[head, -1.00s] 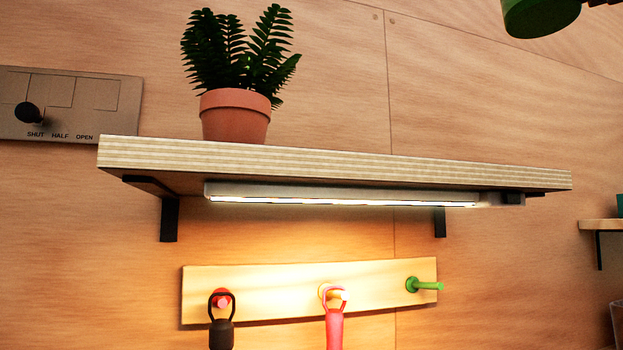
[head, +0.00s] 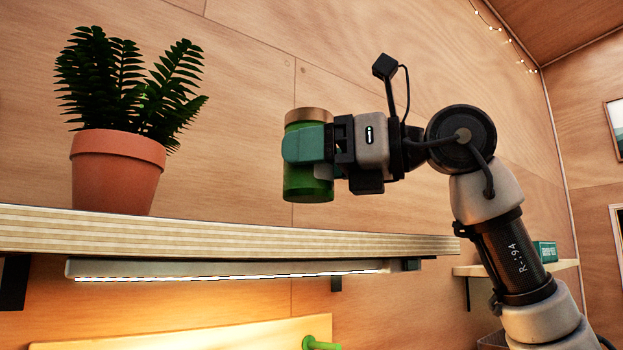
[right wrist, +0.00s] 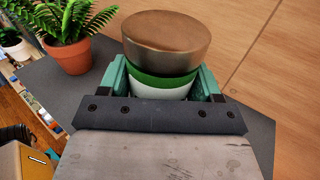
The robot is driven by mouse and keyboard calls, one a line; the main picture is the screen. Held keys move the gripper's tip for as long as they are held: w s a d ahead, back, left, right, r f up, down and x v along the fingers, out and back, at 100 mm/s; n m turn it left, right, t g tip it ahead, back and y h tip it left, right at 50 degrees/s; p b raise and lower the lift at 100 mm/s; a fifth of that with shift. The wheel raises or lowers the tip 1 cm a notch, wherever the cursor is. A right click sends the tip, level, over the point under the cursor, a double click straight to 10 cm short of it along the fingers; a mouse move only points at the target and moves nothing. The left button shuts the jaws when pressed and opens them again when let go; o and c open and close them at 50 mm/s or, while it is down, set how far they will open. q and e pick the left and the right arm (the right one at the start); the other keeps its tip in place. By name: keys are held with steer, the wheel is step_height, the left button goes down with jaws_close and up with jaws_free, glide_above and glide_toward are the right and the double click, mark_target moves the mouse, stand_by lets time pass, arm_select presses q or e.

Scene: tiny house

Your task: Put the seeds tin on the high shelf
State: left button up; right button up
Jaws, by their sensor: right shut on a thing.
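The seeds tin (head: 308,185) is a green cylinder with a brown lid. My right gripper (head: 305,146) is shut around its middle and holds it upright. In the head view the tin is above the high shelf (head: 230,238), right of the potted fern, with a gap between its base and the shelf's front edge. In the right wrist view the tin's lid (right wrist: 166,35) and a green and white band show between the teal fingers (right wrist: 163,82). The grey shelf top (right wrist: 85,95) lies below it. My left gripper is not in view.
A fern in a terracotta pot (head: 115,172) stands on the shelf's left part. The shelf to its right looks clear. A lit lamp bar (head: 230,268) is under the shelf. A small side shelf (head: 563,266) with a green box (head: 545,251) is at the right.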

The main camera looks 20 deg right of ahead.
mark_target(334, 189)
steer(key=shift+f, duration=0.4)
steer(key=f, duration=0.1)
steer(key=f+p, duration=0.1)
steer(key=shift+s+d+f, duration=0.3)
steer(key=shift+d, duration=0.05)
steer(key=shift+w+f, duration=0.15)
steer(key=shift+f, duration=0.05)
steer(key=shift+a, duration=0.1)
steer(key=shift+a, duration=0.1)
steer(key=shift+f, duration=0.2)
steer(key=o, duration=1.1)
